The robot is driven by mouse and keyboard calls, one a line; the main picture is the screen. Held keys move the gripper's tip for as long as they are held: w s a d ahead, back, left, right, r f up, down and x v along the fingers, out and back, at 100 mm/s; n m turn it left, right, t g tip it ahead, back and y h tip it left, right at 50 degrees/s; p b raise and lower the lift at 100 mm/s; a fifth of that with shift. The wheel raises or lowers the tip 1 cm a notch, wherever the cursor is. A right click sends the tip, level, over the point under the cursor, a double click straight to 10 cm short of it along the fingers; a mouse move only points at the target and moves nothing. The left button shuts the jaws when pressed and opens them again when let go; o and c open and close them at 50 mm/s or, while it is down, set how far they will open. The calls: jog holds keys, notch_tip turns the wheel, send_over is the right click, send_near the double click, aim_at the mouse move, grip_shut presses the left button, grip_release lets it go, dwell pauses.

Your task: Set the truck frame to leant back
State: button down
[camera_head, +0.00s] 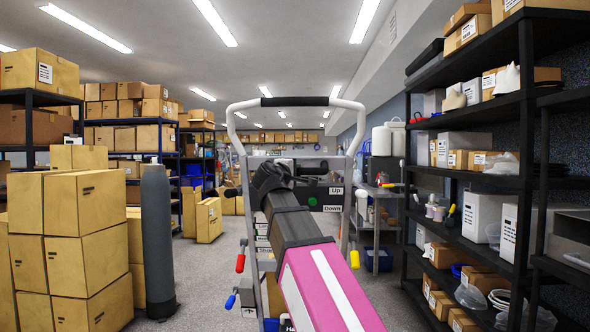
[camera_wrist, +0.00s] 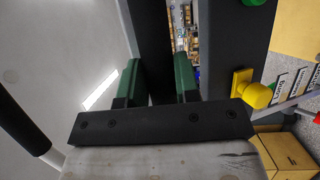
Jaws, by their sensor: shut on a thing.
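The truck frame is a pale tubular frame with a black grip (camera_head: 300,101) along its top; it stands in the middle of the head view and looks close to upright. A dark panel (camera_head: 320,193) on it carries "Up" and "Down" labels and a green button. My gripper (camera_wrist: 157,85) has green fingers on either side of a dark bar (camera_wrist: 153,40) and is shut on it. This looks like a crossbar of the frame, just above the panel. In the head view my arm hides the contact and part of the frame. The black grip also shows in the wrist view (camera_wrist: 22,130).
Stacked cartons (camera_head: 75,235) and a grey cylinder (camera_head: 158,240) stand on the left. A black shelf rack (camera_head: 455,240) lines the right. Red (camera_head: 240,263), blue (camera_head: 230,302) and yellow (camera_head: 354,260) handles stick out low near the frame. Floor shows left of the frame.

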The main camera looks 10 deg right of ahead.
jog(key=shift+s+f, duration=0.65)
jog(key=shift+s, duration=0.15)
jog(key=c, duration=0.8)
grip_release()
jog(key=shift+c, duration=0.2)
jog(key=shift+r, duration=0.15)
jog(key=shift+w+r, duration=0.1)
jog(key=v, duration=1.1)
